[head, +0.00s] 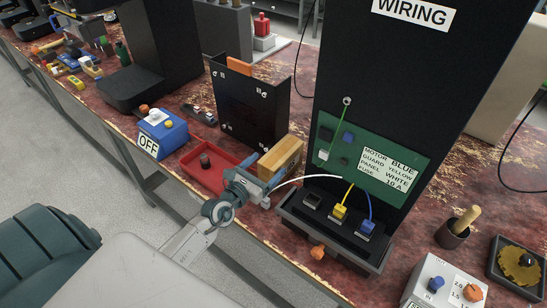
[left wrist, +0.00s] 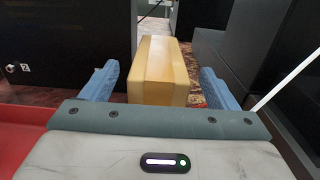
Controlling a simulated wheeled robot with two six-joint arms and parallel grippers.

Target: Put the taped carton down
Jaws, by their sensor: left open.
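The taped carton (head: 281,157) is a tan box with a lighter tape strip along its top. It appears to rest on the worn red bench top (head: 237,204), between the red tray and the wiring stand. My left gripper (head: 267,178) is open at the carton's near end. My right gripper is not in view.
The red tray (head: 188,170) holds a small dark cylinder. A black panel (head: 250,100) stands behind the carton. The wiring stand (head: 330,235), with coloured plugs and a white cable, is close on the right. A blue OFF switch box (head: 172,133) is farther left.

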